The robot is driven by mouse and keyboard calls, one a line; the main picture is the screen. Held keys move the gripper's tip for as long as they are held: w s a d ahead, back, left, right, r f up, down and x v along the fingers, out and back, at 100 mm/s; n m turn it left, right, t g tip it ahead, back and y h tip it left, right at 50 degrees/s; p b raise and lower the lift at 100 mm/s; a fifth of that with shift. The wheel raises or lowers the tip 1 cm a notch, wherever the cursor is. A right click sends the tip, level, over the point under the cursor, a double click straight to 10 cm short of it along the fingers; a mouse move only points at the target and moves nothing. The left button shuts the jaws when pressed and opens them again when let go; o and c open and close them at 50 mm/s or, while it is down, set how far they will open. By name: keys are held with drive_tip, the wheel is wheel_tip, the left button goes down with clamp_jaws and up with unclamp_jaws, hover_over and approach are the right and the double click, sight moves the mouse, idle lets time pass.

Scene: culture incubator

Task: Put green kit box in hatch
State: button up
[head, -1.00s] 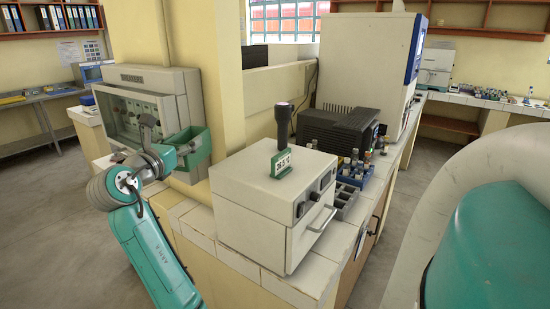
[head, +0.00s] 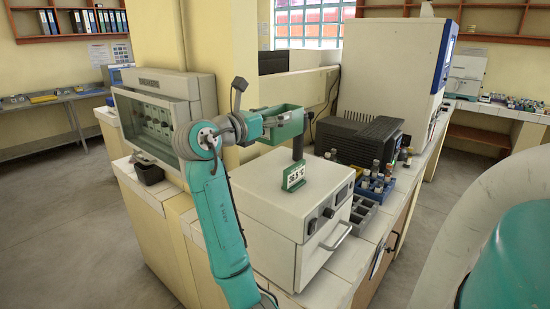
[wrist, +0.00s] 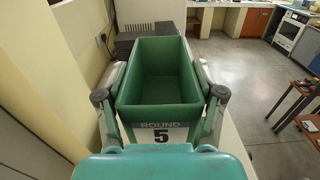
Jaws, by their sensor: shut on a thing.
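The green kit box (head: 287,127) is an open-topped bin, held up in the air behind and above the white benchtop unit in the head view. In the wrist view the green kit box (wrist: 158,112) looks empty inside and has a white label reading "ROUND 5". My gripper (head: 268,122) is shut on it, with one finger against each side in the wrist view. The box looks about level. I cannot make out a clear hatch in either view.

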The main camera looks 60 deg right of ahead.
wheel_tip(320, 180, down, 11)
idle(0.5)
drive_tip(key=shift+f, duration=0.15)
drive_tip(key=o, duration=1.3)
drive_tip(key=shift+o, duration=0.2)
drive_tip(key=shift+a, duration=0.1)
drive_tip(key=v, duration=1.2)
